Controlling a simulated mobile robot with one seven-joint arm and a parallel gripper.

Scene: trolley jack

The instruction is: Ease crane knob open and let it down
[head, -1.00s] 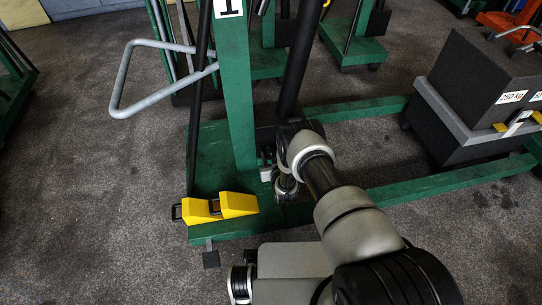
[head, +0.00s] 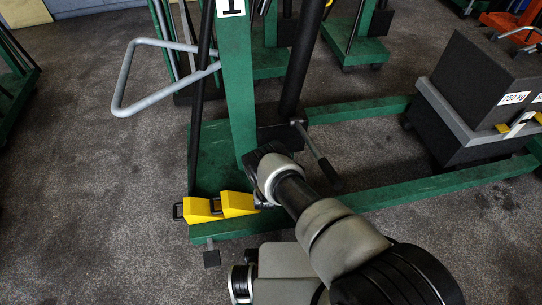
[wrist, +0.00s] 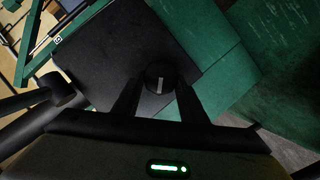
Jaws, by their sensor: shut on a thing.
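The green crane with a mast (head: 236,95) marked 1 stands ahead of me in the head view. In the wrist view a small round black knob (wrist: 160,77) with a pale pointer line sits in front of a dark block (wrist: 125,50). My gripper (wrist: 158,88) is shut on the knob, one dark finger on each side. The pointer line runs nearly up and down in that picture. In the head view my wrist hides the knob and fingertips, low by the mast's foot.
A lever with a black grip (head: 318,155) sticks out right of my wrist. Yellow wedges (head: 238,204) sit left of it on the green base. A grey loop handle (head: 122,80) juts out left. A dark 250 kg load (head: 485,75) stands right. The floor at left is clear.

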